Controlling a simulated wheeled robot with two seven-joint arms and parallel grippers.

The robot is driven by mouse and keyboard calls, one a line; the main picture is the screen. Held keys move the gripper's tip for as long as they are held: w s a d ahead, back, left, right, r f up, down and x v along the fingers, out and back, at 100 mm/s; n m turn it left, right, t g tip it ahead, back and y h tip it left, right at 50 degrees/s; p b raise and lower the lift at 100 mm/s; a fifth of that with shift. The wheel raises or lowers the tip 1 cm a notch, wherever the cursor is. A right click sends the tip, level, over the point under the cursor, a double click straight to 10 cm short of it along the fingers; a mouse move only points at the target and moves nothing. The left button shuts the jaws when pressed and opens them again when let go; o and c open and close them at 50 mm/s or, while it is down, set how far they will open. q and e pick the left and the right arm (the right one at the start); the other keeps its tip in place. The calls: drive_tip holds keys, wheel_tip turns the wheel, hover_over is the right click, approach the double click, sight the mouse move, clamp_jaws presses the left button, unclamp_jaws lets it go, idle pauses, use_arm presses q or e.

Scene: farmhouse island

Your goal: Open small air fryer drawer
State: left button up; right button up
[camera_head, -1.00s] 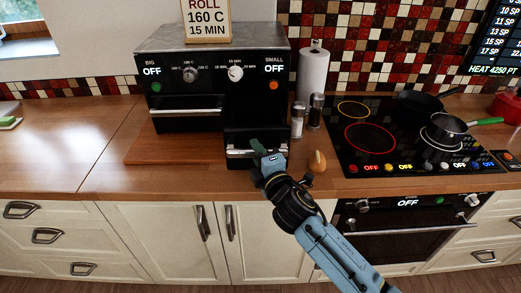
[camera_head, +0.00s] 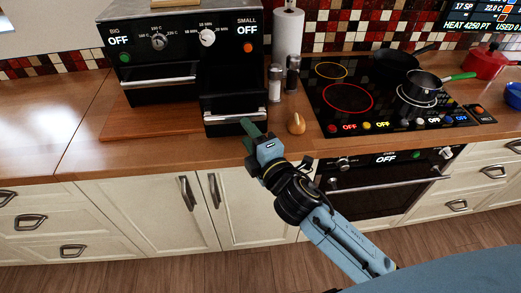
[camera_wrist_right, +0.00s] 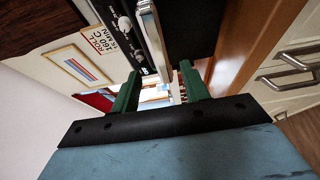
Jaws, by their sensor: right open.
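The black air fryer (camera_head: 185,45) stands on the wooden counter, with a BIG side and a SMALL side, both reading OFF. Its small drawer (camera_head: 234,128) juts forward of the body, and a light metal handle (camera_head: 228,118) runs across its front. My right gripper (camera_head: 251,127) is at the right end of this handle, with its green fingers apart. In the right wrist view the open fingers (camera_wrist_right: 160,90) point toward the pale handle bar (camera_wrist_right: 152,38). Whether the bar lies between the fingers is unclear. My left gripper is out of view.
An egg (camera_head: 296,123) sits on the counter just right of my gripper. Salt (camera_head: 275,83) and pepper (camera_head: 292,75) shakers and a paper towel roll (camera_head: 287,33) stand right of the fryer. The cooktop (camera_head: 385,105) with pans lies farther right.

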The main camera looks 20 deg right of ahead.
drive_tip(key=s, duration=0.3)
drive_tip(key=s+d, duration=0.1)
drive_tip(key=s, duration=0.1)
drive_tip(key=shift+s, duration=0.35)
drive_tip(key=s+d+f+m+g+h+b, duration=0.1)
drive_tip(key=s+d+f+m+g, duration=0.15)
drive_tip(key=f, duration=0.95)
drive_tip(key=s+d+f+m+g+b, duration=0.1)
drive_tip(key=s+f+m+g, duration=0.2)
drive_tip(key=f, duration=0.9)
drive_tip(key=s+d+f+m+g+h+b, duration=0.1)
drive_tip(key=s+d+f+m+g, duration=0.15)
drive_tip(key=f, duration=0.95)
drive_tip(key=s+d+f+m+g, duration=0.1)
drive_tip(key=s+f+m+g, duration=0.2)
drive_tip(key=s+f, duration=0.4)
drive_tip(key=s+d+f+m+g, duration=0.1)
drive_tip(key=s+f+m+g, duration=0.2)
drive_tip(key=s+f, duration=0.4)
drive_tip(key=s+d+f+m+g+b, duration=0.1)
drive_tip(key=s+f, duration=0.6)
drive_tip(key=s, duration=1)
drive_tip(key=shift+d+m+g+h, duration=0.4)
drive_tip(key=shift+m+g, duration=0.5)
drive_tip(key=shift+m, duration=0.3)
